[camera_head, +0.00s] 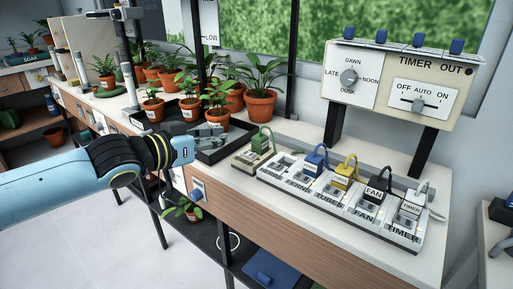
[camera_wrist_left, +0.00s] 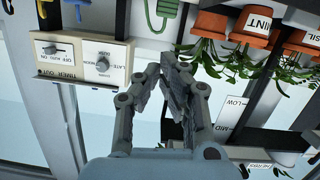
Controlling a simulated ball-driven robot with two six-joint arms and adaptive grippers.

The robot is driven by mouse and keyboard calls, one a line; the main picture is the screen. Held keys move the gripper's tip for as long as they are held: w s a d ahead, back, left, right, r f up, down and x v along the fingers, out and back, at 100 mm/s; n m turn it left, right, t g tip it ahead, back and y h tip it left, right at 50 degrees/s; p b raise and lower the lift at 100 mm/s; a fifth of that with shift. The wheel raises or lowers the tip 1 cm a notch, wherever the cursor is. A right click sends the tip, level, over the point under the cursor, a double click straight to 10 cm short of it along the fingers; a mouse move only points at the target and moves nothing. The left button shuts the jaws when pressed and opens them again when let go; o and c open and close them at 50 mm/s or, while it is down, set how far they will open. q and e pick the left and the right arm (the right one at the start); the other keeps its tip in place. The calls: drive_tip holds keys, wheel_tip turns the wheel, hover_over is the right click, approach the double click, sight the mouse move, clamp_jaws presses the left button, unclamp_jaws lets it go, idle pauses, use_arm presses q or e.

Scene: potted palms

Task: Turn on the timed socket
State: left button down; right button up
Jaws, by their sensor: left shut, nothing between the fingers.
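The timer box (camera_head: 400,85), marked TIMER OUT, stands on black posts at the right. Its slide switch (camera_head: 419,104), labelled OFF, AUTO, ON, has its knob near the middle, at AUTO. Its round dial (camera_head: 349,77) has DAWN, NOON, DUSK and LATE around it. The power strip (camera_head: 340,205) lies on the bench below, with a white TIMER plug (camera_head: 411,208) at its right end. My left gripper (camera_head: 215,131) is shut and empty above the black tray, left of the strip. In the left wrist view, the box (camera_wrist_left: 82,62) appears upside down, beside the gripper's fingers (camera_wrist_left: 178,62).
Blue, yellow and black FAN plugs (camera_head: 376,190) with cords stand along the strip. A green plug block (camera_head: 260,146) sits at its left. Potted plants (camera_head: 262,95) crowd the bench behind my gripper. The black tray (camera_head: 238,140) lies beneath it.

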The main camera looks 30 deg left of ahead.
use_arm(q)
drive_tip(key=b, duration=0.6)
hover_over(249, 154)
drive_tip(key=s, duration=0.1)
drive_tip(key=f, duration=0.2)
drive_tip(key=shift+d+f, duration=0.25)
drive_tip(key=shift+f, duration=0.15)
drive_tip(key=f, duration=0.1)
drive_tip(key=f+b, duration=0.1)
drive_tip(key=shift+s+d+f, duration=0.15)
drive_tip(key=shift+s+f, duration=0.1)
drive_tip(key=shift+f, duration=0.6)
